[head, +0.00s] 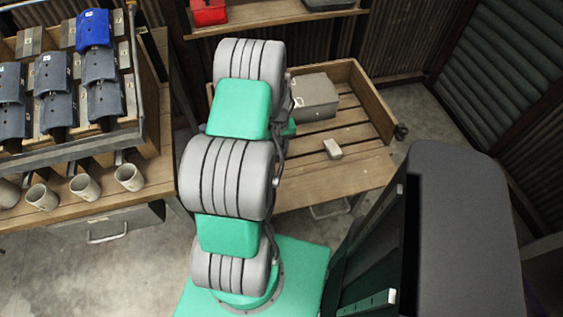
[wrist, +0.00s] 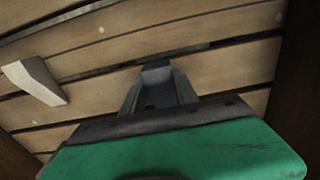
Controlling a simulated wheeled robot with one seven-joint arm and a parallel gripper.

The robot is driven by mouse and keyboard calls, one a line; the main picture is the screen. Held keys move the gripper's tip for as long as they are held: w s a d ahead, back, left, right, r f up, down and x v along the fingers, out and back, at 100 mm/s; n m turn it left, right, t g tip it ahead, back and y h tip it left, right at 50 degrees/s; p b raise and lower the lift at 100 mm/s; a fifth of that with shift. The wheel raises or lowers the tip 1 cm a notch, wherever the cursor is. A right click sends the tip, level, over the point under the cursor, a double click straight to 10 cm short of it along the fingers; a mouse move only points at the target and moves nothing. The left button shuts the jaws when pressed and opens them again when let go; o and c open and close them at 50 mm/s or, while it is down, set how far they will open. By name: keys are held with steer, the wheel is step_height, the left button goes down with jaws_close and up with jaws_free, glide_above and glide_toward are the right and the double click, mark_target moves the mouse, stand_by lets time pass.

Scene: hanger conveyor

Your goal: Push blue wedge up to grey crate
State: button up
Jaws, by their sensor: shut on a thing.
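A grey box (head: 316,92), which fits the grey crate, stands at the back left of the slatted wooden tray-table (head: 345,185) in the head view. My gripper (wrist: 157,76) shows in the wrist view over the wooden slats; my arm hides it in the head view. Its fingers are closed on a small blue-grey piece (wrist: 156,68) at the tips. The piece is dark and mostly covered, so I cannot tell if it is the blue wedge. No other blue wedge shows on the slats. The grey crate is not in the wrist view.
A pale wedge-like block (head: 332,149) lies on the slats, left of my gripper in the wrist view (wrist: 38,82). Raised wooden sides (head: 377,97) bound the back and right. A rack (head: 75,150) of grey and blue items and several mugs (head: 86,187) stand left.

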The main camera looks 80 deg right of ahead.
steer(key=shift+w+d+f+b, duration=0.1)
steer(key=shift+w+d+b, duration=0.35)
steer(key=shift+d, duration=0.2)
steer(key=shift+w+d, duration=0.1)
steer(key=shift+d, duration=0.1)
steer(key=shift+w+d+b, duration=0.4)
steer(key=shift+d+b, duration=0.2)
steer(key=shift+d, duration=0.1)
steer(key=shift+w+d, duration=0.25)
steer(key=shift+d, duration=0.15)
steer(key=o, duration=1.2)
